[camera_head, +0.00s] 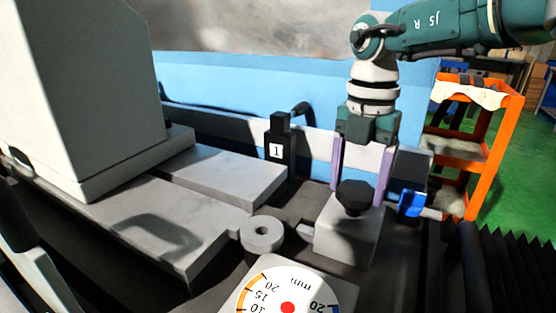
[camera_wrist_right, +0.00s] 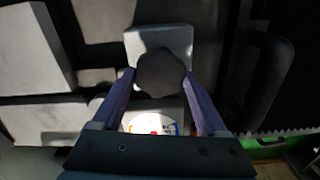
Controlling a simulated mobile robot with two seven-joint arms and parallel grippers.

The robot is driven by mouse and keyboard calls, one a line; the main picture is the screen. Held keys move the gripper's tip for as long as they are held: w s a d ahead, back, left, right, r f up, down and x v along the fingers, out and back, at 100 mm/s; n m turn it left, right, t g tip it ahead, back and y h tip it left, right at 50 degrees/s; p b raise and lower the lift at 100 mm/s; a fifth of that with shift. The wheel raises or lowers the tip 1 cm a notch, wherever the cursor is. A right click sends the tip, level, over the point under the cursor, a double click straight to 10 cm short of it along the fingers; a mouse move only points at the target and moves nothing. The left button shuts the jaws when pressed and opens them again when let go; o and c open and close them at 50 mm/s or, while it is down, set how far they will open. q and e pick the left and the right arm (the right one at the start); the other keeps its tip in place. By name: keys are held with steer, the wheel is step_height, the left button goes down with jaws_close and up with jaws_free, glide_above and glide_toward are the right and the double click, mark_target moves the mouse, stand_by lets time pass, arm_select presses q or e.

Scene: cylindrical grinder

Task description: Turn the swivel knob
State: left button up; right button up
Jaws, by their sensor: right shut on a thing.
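The swivel knob (camera_head: 356,198) is a dark, faceted knob on top of a light grey block (camera_head: 345,236), right of the middle in the head view. My right gripper (camera_head: 361,194) points down over it, with one purple finger on each side. In the right wrist view the knob (camera_wrist_right: 161,75) sits between the two fingertips (camera_wrist_right: 160,74), which meet its opposite sides. The gripper is shut on the knob. The knob's shaft is hidden. My left gripper is not in view.
A round dial (camera_head: 290,292) marked mm lies in front of the block, with a grey ring (camera_head: 262,233) beside it. A black post (camera_head: 279,150) labelled 1 stands behind left. A blue part (camera_head: 410,204) sits close to the right. An orange cart (camera_head: 484,178) stands farther right.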

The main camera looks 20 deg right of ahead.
mark_target(357, 187)
steer(key=m, duration=0.4)
steer(key=shift+m, duration=2.6)
steer(key=o, duration=1.3)
step_height(357, 187, up, 10)
steer(key=p, duration=0.9)
